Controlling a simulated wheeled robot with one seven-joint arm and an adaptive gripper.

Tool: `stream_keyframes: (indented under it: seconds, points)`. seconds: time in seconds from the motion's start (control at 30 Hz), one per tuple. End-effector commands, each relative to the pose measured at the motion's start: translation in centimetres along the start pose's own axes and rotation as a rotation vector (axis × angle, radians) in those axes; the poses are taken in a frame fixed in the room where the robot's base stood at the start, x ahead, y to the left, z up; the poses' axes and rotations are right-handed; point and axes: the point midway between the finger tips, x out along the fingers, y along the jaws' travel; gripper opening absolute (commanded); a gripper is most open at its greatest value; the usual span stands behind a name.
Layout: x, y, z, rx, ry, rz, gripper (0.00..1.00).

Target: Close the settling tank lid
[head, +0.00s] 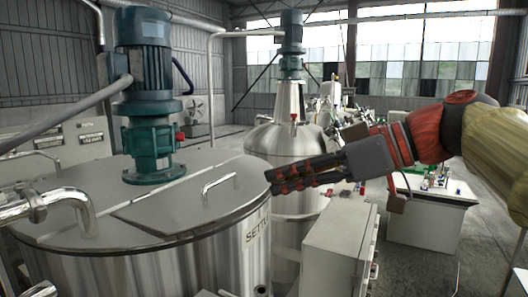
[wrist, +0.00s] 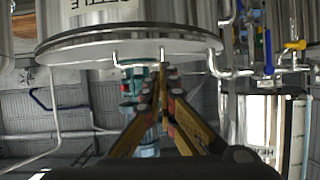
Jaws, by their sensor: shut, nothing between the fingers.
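The settling tank (head: 150,270) is the large steel tank at the left of the head view, with a partly cut-off "SETTL" label. Its lid (head: 165,210) is a grey flap on the tank top with a bent-bar handle (head: 219,186). The lid lies flat or nearly flat; I cannot tell whether it is fully seated. My gripper (head: 273,182) is shut and empty, to the right of the handle near the tank rim, apart from the handle. In the wrist view the picture is upside down; the gripper (wrist: 160,72) points towards the tank top and the handle (wrist: 138,52).
A teal motor (head: 146,90) stands on the tank top behind the lid. A second steel tank (head: 290,140) with its own motor stands behind. A grey cabinet (head: 340,250) stands below my gripper. A steel pipe (head: 50,203) crosses the tank's left side.

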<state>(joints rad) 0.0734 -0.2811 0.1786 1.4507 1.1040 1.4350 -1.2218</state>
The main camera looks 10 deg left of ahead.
Motion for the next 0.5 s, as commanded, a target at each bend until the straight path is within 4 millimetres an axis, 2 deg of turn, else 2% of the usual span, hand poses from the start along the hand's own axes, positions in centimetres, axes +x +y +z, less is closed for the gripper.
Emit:
stream_keyframes:
  seconds: [0.03, 0.1, 0.5]
  points:
    - [-0.5, 0.1, -2.0, 0.004, -0.009, -0.009, 0.0]
    - [-0.6, 0.2, -3.2, 0.007, -0.022, -0.019, 0.0]
    - [-0.9, 2.0, -8.7, 0.024, -0.137, -0.045, 0.0]
